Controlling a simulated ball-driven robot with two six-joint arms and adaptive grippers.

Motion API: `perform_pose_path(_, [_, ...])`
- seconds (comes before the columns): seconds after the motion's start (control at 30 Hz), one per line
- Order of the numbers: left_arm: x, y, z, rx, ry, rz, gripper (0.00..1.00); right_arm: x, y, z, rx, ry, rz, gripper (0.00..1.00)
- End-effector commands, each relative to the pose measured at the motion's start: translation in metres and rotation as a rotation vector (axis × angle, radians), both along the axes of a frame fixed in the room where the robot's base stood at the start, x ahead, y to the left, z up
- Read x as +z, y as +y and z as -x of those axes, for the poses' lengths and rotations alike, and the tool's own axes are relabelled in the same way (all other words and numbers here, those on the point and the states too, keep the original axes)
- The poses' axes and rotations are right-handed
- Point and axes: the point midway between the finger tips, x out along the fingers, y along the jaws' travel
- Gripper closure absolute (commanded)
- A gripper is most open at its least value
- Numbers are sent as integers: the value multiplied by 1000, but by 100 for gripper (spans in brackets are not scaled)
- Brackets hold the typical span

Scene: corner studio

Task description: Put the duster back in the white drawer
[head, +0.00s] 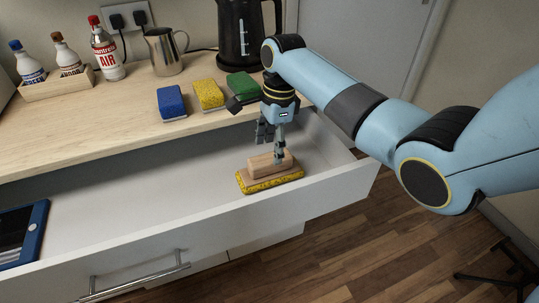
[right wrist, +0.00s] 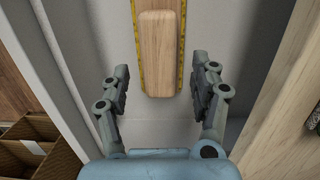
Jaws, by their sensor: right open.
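The duster (head: 270,173), a pale wooden block on a board with a yellow pad, lies in the right part of the open white drawer (head: 130,200), close to the front wall. My right gripper (head: 272,143) is just above it with fingers pointing down. In the right wrist view the fingers (right wrist: 161,92) are spread apart, and the duster's wooden block (right wrist: 160,52) shows in the gap between them, touching neither finger there. The duster's far end is cut off by the frame's top. My left gripper is in neither view.
A blue-framed tablet-like item (head: 22,235) lies at the drawer's left; the drawer's middle is clear. On the counter (head: 110,125) behind are blue (head: 171,103), yellow (head: 208,95) and green (head: 243,86) sponges, a metal jug (head: 165,52), a kettle (head: 240,35) and several bottles.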

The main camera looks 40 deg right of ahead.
Motion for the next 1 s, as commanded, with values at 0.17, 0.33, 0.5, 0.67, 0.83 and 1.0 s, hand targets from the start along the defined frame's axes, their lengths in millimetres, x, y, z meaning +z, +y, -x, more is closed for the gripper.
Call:
perform_pose_path(0.17, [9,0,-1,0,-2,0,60,41,-5,0,1,-3,2,37])
perform_pose_path(0.33, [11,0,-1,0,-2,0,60,63,-7,0,-1,-1,0,37])
perform_pose_path(0.5, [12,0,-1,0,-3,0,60,69,-8,1,0,1,0,37])
perform_pose_path(0.67, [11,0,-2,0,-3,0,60,69,-8,1,-1,1,0,37])
perform_pose_path(0.83, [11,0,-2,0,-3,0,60,69,-8,1,0,1,0,37])
perform_pose_path(1.0, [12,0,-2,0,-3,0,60,69,-8,1,0,1,0,37])
